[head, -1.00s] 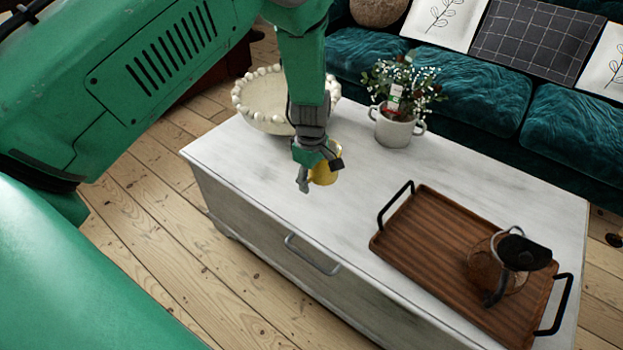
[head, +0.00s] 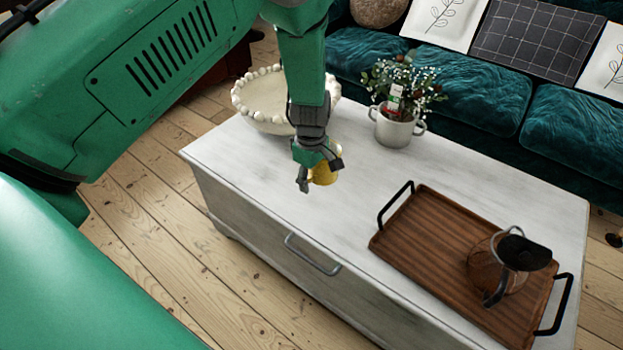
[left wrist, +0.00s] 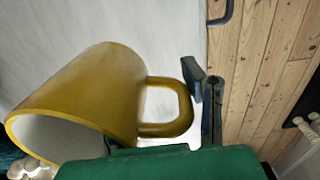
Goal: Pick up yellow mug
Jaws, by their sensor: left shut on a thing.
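The yellow mug (head: 324,174) is at the left part of the white table, largely hidden behind my left gripper (head: 305,180) in the head view. In the left wrist view the mug (left wrist: 85,95) shows large, lying tilted across the picture with its opening to the lower left and its handle (left wrist: 178,108) to the right. My left gripper is shut on the mug at its handle side; one dark finger (left wrist: 206,95) shows beside the handle. I cannot tell whether the mug touches the table top. My right gripper is in neither view.
The white table (head: 270,190) holds a beaded bowl (head: 262,122) behind the gripper, a plant in a white pot (head: 394,130), and a wooden tray (head: 420,245) with a glass pitcher (head: 490,275). A teal sofa (head: 470,95) stands behind. The table top between gripper and tray is clear.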

